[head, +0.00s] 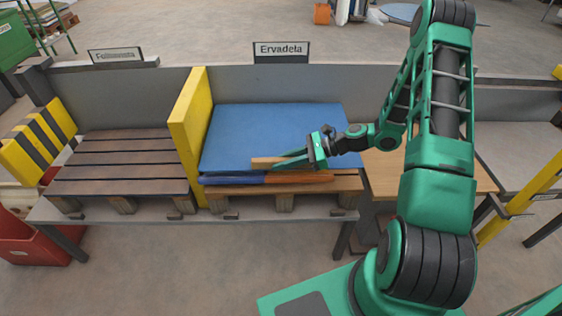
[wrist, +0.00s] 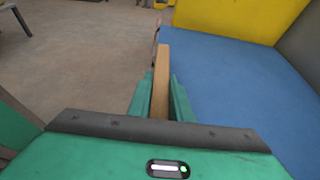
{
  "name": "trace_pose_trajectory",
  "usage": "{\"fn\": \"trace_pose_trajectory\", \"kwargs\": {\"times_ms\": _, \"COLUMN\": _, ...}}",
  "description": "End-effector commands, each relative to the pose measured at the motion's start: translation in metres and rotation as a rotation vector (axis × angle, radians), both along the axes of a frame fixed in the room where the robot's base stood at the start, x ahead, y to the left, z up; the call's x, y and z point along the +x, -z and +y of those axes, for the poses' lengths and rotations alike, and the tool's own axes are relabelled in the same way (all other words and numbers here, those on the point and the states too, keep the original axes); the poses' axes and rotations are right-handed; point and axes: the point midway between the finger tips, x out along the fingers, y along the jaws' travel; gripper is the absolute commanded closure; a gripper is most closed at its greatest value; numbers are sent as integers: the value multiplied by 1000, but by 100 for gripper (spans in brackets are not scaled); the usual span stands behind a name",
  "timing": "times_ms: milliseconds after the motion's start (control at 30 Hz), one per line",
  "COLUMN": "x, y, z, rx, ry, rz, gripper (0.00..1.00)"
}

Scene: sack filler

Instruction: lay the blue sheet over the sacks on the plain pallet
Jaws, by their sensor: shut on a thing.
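The blue sheet (head: 270,128) lies spread and nearly flat over a low stack on the light wooden pallet (head: 345,184), under the "Ervadela" sign. It also fills the right of the wrist view (wrist: 225,85). At the front edge, below the sheet, a dark blue sack (head: 232,181) and an orange sack (head: 300,177) show; others are hidden. My gripper (head: 288,160) is at the sheet's front edge, shut on a light wooden bar (wrist: 162,65). The bar points left in the head view. I cannot tell whether the bar is joined to the sheet.
A yellow divider (head: 187,125) stands left of the sheet. Beyond it is an empty dark slatted pallet (head: 120,165). A grey back wall (head: 230,85) runs behind. A wooden board (head: 400,172) lies to the right, below my arm. The front floor is clear.

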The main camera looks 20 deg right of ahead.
Motion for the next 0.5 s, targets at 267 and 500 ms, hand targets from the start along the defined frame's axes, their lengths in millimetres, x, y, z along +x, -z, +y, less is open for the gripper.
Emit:
{"fn": "trace_pose_trajectory", "kwargs": {"times_ms": 267, "x": 0, "y": -1, "z": 0, "rx": 1, "ry": 0, "rz": -1, "gripper": 60}}
{"fn": "trace_pose_trajectory", "kwargs": {"times_ms": 500, "x": 0, "y": 0, "z": 0, "rx": 0, "ry": 0, "rz": 0, "gripper": 60}}
